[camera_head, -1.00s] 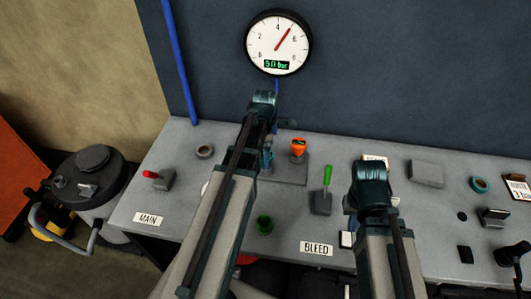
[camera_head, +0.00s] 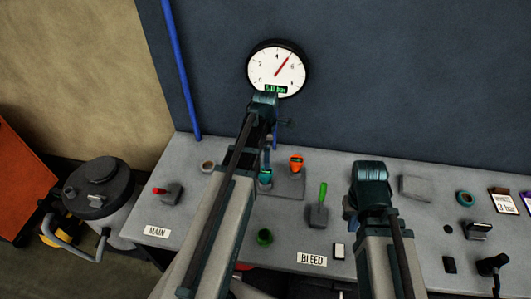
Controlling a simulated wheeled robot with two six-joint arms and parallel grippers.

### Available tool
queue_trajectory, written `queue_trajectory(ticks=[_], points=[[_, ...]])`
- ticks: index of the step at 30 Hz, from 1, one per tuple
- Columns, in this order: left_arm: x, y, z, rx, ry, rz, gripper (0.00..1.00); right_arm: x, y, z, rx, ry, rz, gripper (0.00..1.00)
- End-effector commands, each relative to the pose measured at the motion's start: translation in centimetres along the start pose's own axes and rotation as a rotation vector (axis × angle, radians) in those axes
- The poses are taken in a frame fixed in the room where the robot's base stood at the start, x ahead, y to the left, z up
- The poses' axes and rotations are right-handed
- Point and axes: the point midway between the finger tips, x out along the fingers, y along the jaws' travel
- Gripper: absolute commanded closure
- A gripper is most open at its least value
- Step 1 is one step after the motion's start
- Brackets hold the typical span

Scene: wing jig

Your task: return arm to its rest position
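My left arm reaches in from the bottom left over the bench (camera_head: 340,262), its raised dark teal joint (camera_head: 265,103) just below the gauge in the picture. Its fingers cannot be made out. My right arm comes in from the bottom right, with its dark teal joint (camera_head: 371,182) over the bench right of the green lever. Its fingers are hidden behind the arm or too unclear to read. I see nothing clearly held by either arm.
A round gauge (camera_head: 290,65) hangs on the dark wall. A dark-lidded tank (camera_head: 97,185) stands left.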

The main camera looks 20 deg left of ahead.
Motion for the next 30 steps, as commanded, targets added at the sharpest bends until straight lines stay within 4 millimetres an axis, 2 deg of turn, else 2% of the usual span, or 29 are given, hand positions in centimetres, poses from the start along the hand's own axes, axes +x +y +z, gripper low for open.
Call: queue_trajectory(ticks=[11, 14, 17, 24, 30], points=[[0.1, -0.1, 0.1, 0.006, 0.000, 0.000, 0.00, 0.1, 0.0, 0.0, 0.000, 0.000, 0.000, 1.00], [0.6, -0.8, 0.7, 0.073, 0.003, -0.001, 0.00, 0.6, -0.1, 0.0, -0.001, 0.000, 0.000, 1.00], [1.6, -2.6, 2.1, 0.239, 0.010, -0.004, 0.00, 1.6, -0.1, -0.1, -0.001, 0.000, 0.000, 1.00], [4.4, -8.5, 6.2, 0.836, 0.036, -0.018, 0.00, 4.4, -0.4, -0.2, -0.005, 0.000, 0.001, 1.00], [6.6, -13.5, 8.8, 1.343, 0.055, -0.039, 0.00, 6.6, -0.6, -0.4, -0.008, 0.000, 0.002, 1.00]])
